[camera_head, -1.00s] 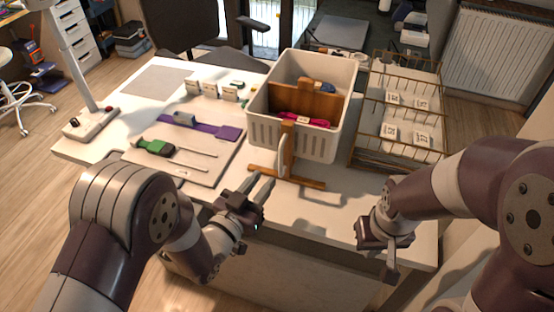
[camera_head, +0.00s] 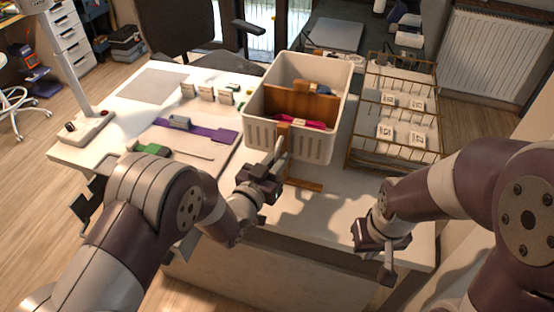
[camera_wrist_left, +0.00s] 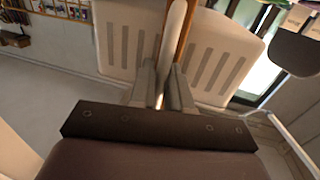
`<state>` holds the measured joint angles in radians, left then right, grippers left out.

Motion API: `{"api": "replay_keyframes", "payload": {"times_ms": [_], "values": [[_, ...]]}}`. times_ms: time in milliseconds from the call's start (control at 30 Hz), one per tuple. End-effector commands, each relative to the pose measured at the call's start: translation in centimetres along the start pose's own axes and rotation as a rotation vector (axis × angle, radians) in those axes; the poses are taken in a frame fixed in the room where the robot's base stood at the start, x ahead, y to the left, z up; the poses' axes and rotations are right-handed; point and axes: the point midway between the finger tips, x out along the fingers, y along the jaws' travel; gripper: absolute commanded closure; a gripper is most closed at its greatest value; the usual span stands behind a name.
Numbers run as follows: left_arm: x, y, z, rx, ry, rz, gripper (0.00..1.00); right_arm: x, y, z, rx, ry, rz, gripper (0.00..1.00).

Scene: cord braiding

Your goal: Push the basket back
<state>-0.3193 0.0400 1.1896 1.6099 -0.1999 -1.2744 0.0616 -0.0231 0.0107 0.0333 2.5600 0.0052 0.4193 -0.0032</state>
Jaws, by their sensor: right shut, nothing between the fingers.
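The white slotted basket (camera_head: 318,140) stands on the table near the middle, and its slotted wall fills the upper part of the left wrist view (camera_wrist_left: 222,55). My left gripper (camera_head: 277,152) is at the basket's near side, by the wooden stand (camera_head: 304,184). In the left wrist view my left fingers (camera_wrist_left: 163,85) point toward the basket, with the stand's post and a white strand at their tips. I cannot tell whether they grip or touch these. My right gripper (camera_head: 389,266) is shut and empty near the table's front right edge.
A wire rack (camera_head: 436,158) with labelled white cards stands right of the basket. A purple strap (camera_head: 205,131) and a green-handled tool (camera_head: 153,150) lie on the left. A lamp base (camera_head: 88,127) stands at the far left. A wooden piece and a pink item are inside the basket.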

Motion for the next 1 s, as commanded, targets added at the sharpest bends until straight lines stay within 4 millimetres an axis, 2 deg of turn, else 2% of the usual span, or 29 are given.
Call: {"api": "replay_keyframes", "payload": {"times_ms": [167,367,800,1000], "values": [[0.2,-0.1,0.1,0.0,0.001,0.0,1.0,0.2,0.0,0.0,0.0,0.0,0.0,1.0],[2.3,-0.5,0.3,0.0,0.003,0.0,1.0,1.5,0.0,0.2,0.0,0.0,0.0,1.0],[12.5,-2.5,0.5,0.002,0.005,0.0,1.0,6.3,0.0,0.8,0.0,0.0,0.0,1.0],[16.0,-3.2,0.2,0.001,0.003,-0.001,1.0,7.4,0.0,0.9,0.0,0.0,0.0,1.0]]}}
